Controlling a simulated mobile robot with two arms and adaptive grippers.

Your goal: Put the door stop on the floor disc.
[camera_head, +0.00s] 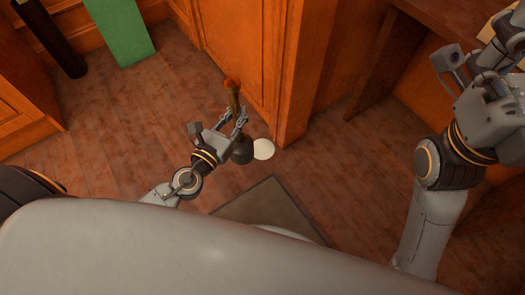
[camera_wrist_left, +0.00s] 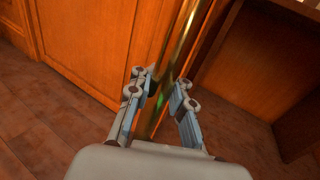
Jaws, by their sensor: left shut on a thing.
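The door stop is a tall brass rod (camera_head: 234,101) with a brown top and a dark, heavy base (camera_head: 242,152). My left gripper (camera_head: 238,123) is shut on the rod, which stands roughly upright. The rod (camera_wrist_left: 178,55) also runs between the fingers of my left gripper (camera_wrist_left: 160,90) in the left wrist view. The floor disc (camera_head: 264,149), pale and round, lies just right of the base in the head view. I cannot tell whether the base touches the floor. My right gripper (camera_head: 500,55) is at the upper right edge, partly cut off, its jaws unclear.
A wooden panelled wall (camera_head: 240,45) ends in a corner post (camera_head: 293,100) close behind the disc. A dark mat (camera_head: 270,208) lies in front. A green panel (camera_head: 120,30) and a dark post (camera_head: 55,40) stand at upper left. Floor left of the gripper is clear.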

